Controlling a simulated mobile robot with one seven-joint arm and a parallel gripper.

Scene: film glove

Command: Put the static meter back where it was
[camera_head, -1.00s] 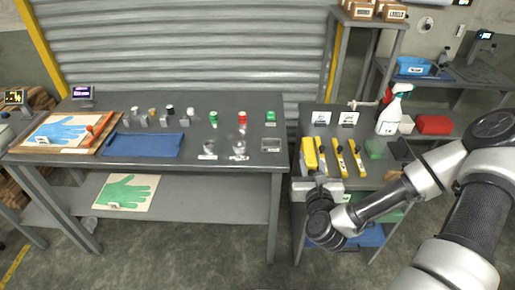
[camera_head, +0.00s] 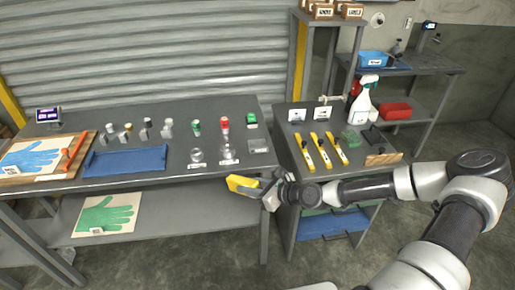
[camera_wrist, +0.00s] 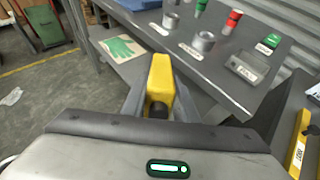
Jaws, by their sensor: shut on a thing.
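My gripper (camera_head: 262,188) is shut on a yellow hand-held device, which I take to be the static meter (camera_head: 241,184). The meter is held clear of any surface, in front of the long grey table (camera_head: 180,185) near its right front corner. It points left in the head view. In the wrist view the yellow meter (camera_wrist: 160,80) sits upright between the two fingers (camera_wrist: 158,108), with a dark part low between them. Its label and display cannot be made out.
A green glove sheet (camera_head: 106,214) lies on the lower shelf.

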